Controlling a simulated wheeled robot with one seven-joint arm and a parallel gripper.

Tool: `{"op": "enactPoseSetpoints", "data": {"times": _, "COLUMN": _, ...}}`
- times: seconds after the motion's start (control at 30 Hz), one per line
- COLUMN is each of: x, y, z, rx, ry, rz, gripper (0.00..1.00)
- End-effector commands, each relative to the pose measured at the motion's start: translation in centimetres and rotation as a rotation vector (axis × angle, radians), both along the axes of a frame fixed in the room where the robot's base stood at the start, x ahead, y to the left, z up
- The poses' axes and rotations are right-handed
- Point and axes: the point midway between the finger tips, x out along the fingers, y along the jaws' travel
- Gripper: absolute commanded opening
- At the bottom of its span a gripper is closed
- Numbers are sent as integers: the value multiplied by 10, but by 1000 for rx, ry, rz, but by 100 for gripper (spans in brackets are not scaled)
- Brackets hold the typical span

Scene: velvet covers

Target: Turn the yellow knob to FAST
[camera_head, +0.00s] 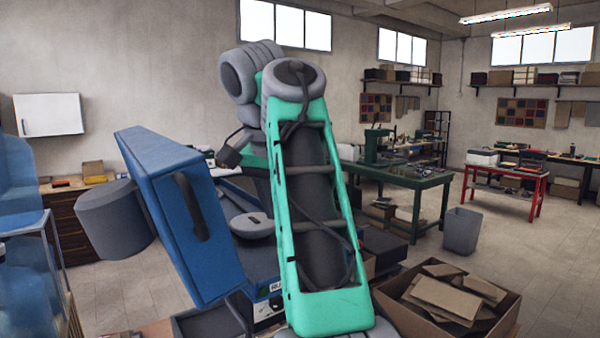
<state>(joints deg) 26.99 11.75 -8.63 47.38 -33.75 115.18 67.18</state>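I see no yellow knob and no FAST mark in this view. A blue case with a raised lid (170,210) stands close in front of me; the lid has a dark handle. Behind my arm, at the case's lower part, is a blue box-like body (262,268) with a small pale label too small to read. My green and grey arm rises across the middle and bends away at the top. It covers much of the case's inside. My gripper's fingers are hidden behind the arm, so I cannot see whether they touch anything.
A grey rounded drum (115,220) is left of the lid. Blue translucent bottles (22,250) stand at the far left. An open carton of cardboard pieces (505,318) is at the lower right.

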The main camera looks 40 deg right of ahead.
Motion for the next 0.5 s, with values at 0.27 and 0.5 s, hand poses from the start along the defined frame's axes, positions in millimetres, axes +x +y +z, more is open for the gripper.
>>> {"op": "enactPoseSetpoints", "data": {"times": 0.27, "x": -61, "y": 29, "z": 44, "rx": -1, "ry": -1, "rz": -1, "gripper": 58}}
{"op": "enactPoseSetpoints", "data": {"times": 0.5, "x": -90, "y": 43, "z": 54, "rx": 0, "ry": 2, "rz": 1, "gripper": 58}}
